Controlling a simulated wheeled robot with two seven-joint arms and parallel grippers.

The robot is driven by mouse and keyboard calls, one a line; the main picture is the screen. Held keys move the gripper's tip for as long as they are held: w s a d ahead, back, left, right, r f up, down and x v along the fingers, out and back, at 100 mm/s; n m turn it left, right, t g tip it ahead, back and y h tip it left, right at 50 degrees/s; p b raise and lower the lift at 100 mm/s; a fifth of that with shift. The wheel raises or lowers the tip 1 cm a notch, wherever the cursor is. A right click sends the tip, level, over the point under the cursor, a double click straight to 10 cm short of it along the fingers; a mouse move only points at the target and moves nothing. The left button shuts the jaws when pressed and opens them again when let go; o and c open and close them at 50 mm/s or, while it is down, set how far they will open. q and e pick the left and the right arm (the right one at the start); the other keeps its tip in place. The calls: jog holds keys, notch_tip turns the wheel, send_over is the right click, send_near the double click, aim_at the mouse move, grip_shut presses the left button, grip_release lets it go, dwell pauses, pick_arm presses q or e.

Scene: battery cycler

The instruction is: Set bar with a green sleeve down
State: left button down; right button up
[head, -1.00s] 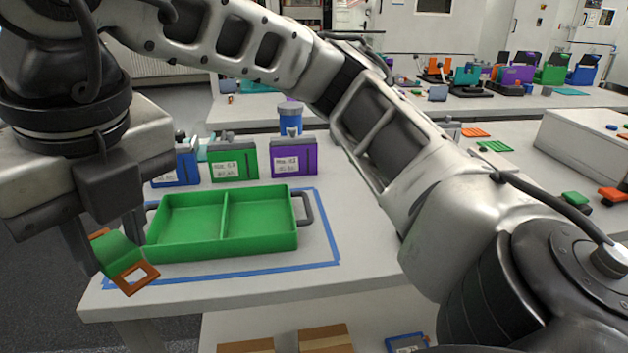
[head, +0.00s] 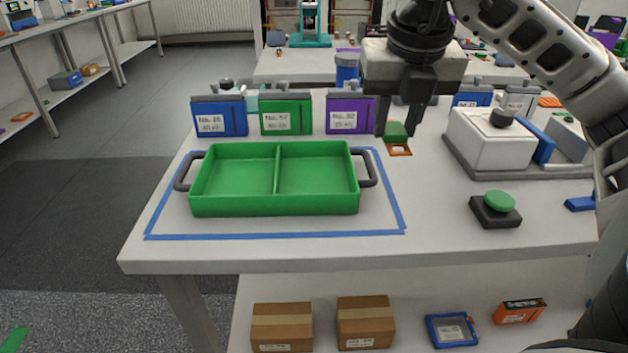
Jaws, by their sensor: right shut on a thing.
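The bar with a green sleeve (head: 397,134) has orange ends, the near one showing as an open frame. I cannot tell whether the bar touches the table. The green tray (head: 274,211) has two empty compartments and stands inside a blue tape outline on the table (head: 440,245). My left gripper is not in view.
Blue (head: 219,117), green (head: 286,113) and purple (head: 350,113) labelled boxes stand behind the tray. A white device (head: 490,146) and a green push button (head: 499,201) stand at the right. Table space between tray and button is clear.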

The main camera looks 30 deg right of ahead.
jog(key=w+a+f, duration=0.4)
jog(key=w, duration=0.4)
send_over(313, 181)
jog(key=s, duration=0.2)
jog(key=f, duration=0.4)
jog(key=shift+w+a+f+b, duration=0.15)
jog(key=shift+w+f+b, duration=0.1)
jog(key=shift+f+b, duration=0.1)
jog(key=shift+w+f, duration=0.15)
jog(key=shift+f, duration=0.1)
notch_tip(313, 181, down, 3)
jog(key=shift+w+a+f, duration=0.1)
jog(key=shift+w+f, duration=0.05)
jog(key=shift+f, duration=0.05)
jog(key=shift+f, duration=0.15)
jog(key=o, duration=1)
